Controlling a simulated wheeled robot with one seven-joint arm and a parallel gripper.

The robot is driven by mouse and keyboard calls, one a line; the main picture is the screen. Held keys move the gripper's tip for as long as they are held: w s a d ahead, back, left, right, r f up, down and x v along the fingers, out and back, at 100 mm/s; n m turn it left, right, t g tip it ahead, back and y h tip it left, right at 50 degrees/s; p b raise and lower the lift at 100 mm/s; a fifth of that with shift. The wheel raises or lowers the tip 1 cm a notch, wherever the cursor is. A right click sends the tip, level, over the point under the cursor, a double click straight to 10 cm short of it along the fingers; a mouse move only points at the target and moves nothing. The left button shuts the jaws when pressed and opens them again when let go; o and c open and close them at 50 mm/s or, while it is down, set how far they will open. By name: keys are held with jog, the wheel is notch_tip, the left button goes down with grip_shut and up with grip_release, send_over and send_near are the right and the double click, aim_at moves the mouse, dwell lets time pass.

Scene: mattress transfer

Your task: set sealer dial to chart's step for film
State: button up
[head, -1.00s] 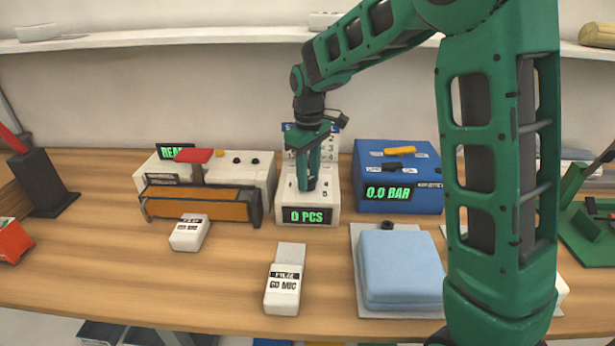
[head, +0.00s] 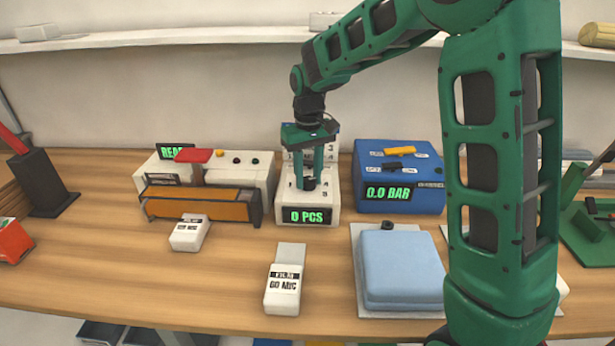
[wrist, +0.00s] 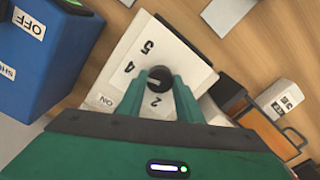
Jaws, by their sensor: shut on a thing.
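My gripper (head: 308,184) points down and is shut on a black dial (wrist: 159,78) on top of a white box (head: 328,208) with a green "0 PCS" display. In the wrist view the box top (wrist: 115,82) shows the marks 2, 4, 5 and ON around the dial. The dial's pointer is too small to read. A chart (head: 331,156) stands behind the box, mostly hidden by my gripper and not readable. A white pack (head: 283,296) at the front carries a label that seems to read "60 MIC". The sealer (head: 260,176), with an orange bar, stands left.
A blue box (head: 400,160) showing "0.0 BAR" stands just right of the white box. A pale blue cushion-like block (head: 400,268) lies front right. A smaller white pack (head: 190,233) lies before the sealer. The table's front middle left is clear.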

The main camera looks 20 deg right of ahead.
aim_at(309, 179)
jog(key=shift+w+r, duration=0.1)
jog(key=o, duration=1)
jog(key=shift+o, duration=0.2)
notch_tip(309, 179, up, 11)
jog(key=shift+f, duration=0.2)
